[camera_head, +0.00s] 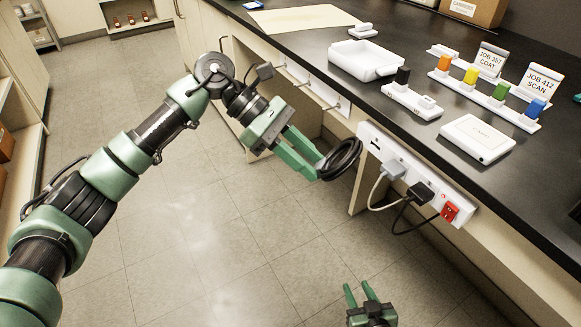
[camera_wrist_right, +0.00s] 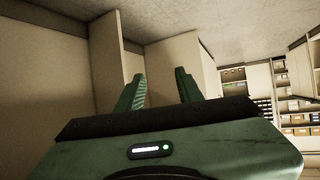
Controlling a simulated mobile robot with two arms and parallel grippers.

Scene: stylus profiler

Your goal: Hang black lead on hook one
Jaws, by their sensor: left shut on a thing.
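A coiled black lead (camera_head: 341,159) is held in my left gripper (camera_head: 317,164), which is shut on it in front of the bench. The coil hangs in the air, left of the socket strip and below the hook rail. The white hook rail (camera_head: 318,86) is fixed under the bench edge, with several thin dark hooks sticking out. I cannot read which one is hook one. My right gripper (camera_head: 363,297) is low at the bottom of the head view, open and empty. Its parted fingers also show in the right wrist view (camera_wrist_right: 160,90).
On the black benchtop are a white tray (camera_head: 364,59), a rack of coloured blocks and a white box (camera_head: 478,139). The floor is clear.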

